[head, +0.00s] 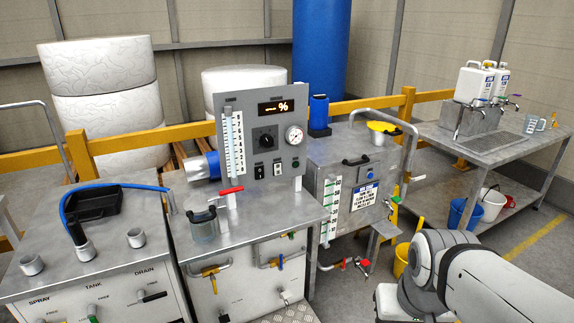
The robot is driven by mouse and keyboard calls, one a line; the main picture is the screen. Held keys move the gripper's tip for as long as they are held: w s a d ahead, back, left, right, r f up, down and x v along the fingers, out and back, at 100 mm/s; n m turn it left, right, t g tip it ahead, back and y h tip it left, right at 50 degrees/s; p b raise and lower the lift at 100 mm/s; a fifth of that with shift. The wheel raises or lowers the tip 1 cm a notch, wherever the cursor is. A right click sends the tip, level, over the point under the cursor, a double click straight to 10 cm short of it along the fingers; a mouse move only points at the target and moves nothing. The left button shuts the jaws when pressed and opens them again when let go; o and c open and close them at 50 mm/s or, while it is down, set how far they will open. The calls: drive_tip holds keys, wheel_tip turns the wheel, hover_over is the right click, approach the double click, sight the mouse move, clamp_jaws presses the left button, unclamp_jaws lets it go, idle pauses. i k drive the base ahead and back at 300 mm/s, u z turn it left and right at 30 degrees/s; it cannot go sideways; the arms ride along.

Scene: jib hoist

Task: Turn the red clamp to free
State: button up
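A red lever (231,190) with a flat bar sits on a short upright on the middle steel bench, in front of the grey control panel (262,135). It lies roughly level, pointing left and right. A second, smaller red handle (363,265) sits low on a pipe right of the bench. I cannot tell for certain which of these is the red clamp. My white arm shows at the lower right, apart from both. My gripper is not in view.
A blue hose (110,188) curves over the left bench. A steel cabinet (350,180) with a tall pipe stands right. A yellow rail (40,158) runs behind.

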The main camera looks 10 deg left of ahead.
sight(231, 191)
drive_tip(key=z, duration=0.15)
drive_tip(key=i, duration=1.6)
drive_tip(key=u, duration=0.6)
drive_tip(key=k, duration=0.65)
drive_tip(key=u, duration=0.2)
drive_tip(key=i, duration=0.65)
drive_tip(key=z, duration=0.15)
